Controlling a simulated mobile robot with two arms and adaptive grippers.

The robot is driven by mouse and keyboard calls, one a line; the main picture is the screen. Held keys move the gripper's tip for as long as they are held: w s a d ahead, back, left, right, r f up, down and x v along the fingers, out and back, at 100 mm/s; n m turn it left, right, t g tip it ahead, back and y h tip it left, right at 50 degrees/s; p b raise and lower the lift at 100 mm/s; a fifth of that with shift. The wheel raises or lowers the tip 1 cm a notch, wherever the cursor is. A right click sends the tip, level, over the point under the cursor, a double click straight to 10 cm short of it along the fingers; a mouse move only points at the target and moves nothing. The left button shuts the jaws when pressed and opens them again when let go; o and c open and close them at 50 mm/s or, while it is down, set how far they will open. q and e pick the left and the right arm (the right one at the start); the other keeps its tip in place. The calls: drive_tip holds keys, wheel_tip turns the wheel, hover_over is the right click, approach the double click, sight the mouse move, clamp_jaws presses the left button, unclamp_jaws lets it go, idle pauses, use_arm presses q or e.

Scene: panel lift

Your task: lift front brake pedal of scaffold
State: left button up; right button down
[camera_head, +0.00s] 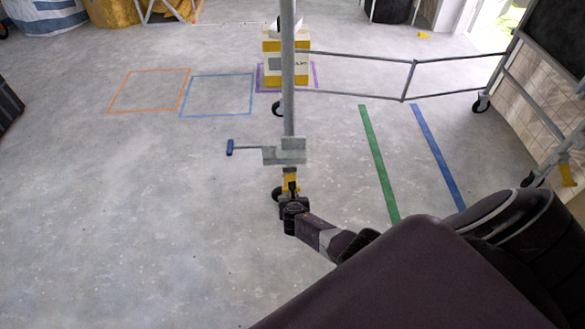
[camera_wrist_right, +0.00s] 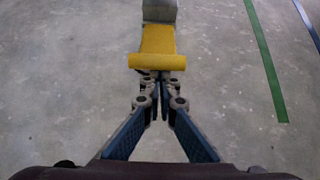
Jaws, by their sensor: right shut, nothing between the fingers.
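The scaffold's upright grey post (camera_head: 288,80) stands in the middle of the head view, with a caster wheel (camera_head: 278,194) at its foot. The front brake pedal is yellow (camera_head: 290,174) and sits low on the post, just above my right gripper (camera_head: 291,192). In the right wrist view the pedal (camera_wrist_right: 157,45) points toward me and ends in a wide yellow lip. My right gripper (camera_wrist_right: 158,80) is shut and empty, its fingertips at the lip's near edge. I cannot tell if they touch the lip or reach under it. My left gripper is out of view.
A bracket (camera_head: 285,154) with a blue-handled crank (camera_head: 230,147) juts left from the post above the pedal. Scaffold rails (camera_head: 350,94) run right to another wheeled frame (camera_head: 482,103). A yellow-and-white box (camera_head: 287,68) stands behind. Floor at left is clear, with taped outlines.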

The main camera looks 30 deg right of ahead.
drive_tip(key=shift+w+d+r, duration=0.25)
drive_tip(key=shift+w+r, duration=0.15)
drive_tip(key=shift+r, duration=0.25)
drive_tip(key=s+f+v, duration=0.1)
drive_tip(key=v, duration=1.1)
drive_tip(key=shift+a, duration=0.25)
drive_tip(key=shift+w+f, duration=0.1)
